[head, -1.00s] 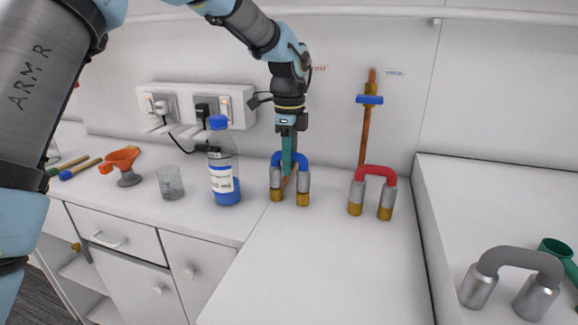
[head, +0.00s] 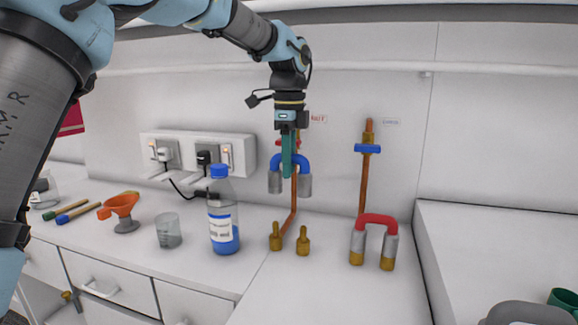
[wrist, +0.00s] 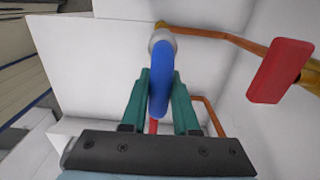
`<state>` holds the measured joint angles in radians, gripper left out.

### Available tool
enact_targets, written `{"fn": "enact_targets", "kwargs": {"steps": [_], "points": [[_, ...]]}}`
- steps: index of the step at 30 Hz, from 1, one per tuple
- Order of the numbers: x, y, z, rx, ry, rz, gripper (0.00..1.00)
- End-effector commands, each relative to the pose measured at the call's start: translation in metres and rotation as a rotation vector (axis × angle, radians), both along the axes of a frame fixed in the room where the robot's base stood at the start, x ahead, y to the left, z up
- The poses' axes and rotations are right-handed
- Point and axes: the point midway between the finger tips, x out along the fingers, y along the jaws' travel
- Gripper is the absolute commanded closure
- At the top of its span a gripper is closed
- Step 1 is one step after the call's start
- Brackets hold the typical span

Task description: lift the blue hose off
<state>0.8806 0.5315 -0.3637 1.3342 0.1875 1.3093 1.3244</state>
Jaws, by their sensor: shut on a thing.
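The blue hose (head: 304,163) is a short U-shaped loop with a grey metal sleeve on each end. It hangs in the air above two brass fittings (head: 289,240) on the white counter, apart from them. My gripper (head: 289,170) points down and its green fingers are shut on the top of the loop. In the wrist view the blue hose (wrist: 159,85) runs between the two green fingers (wrist: 159,100), with one grey sleeve at its far end.
A red hose (head: 378,220) stands on its fittings to the right. Copper pipes (head: 364,185) rise along the wall. The front counter is clear.

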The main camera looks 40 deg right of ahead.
Motion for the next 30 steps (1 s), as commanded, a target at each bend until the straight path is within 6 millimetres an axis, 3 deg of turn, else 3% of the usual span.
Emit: {"fn": "enact_targets", "kwargs": {"steps": [17,30], "points": [[0.000,0.000,0.030,0.000,0.000,0.000,1.00],[0.000,0.000,0.030,0.000,0.000,0.001,1.00]]}}
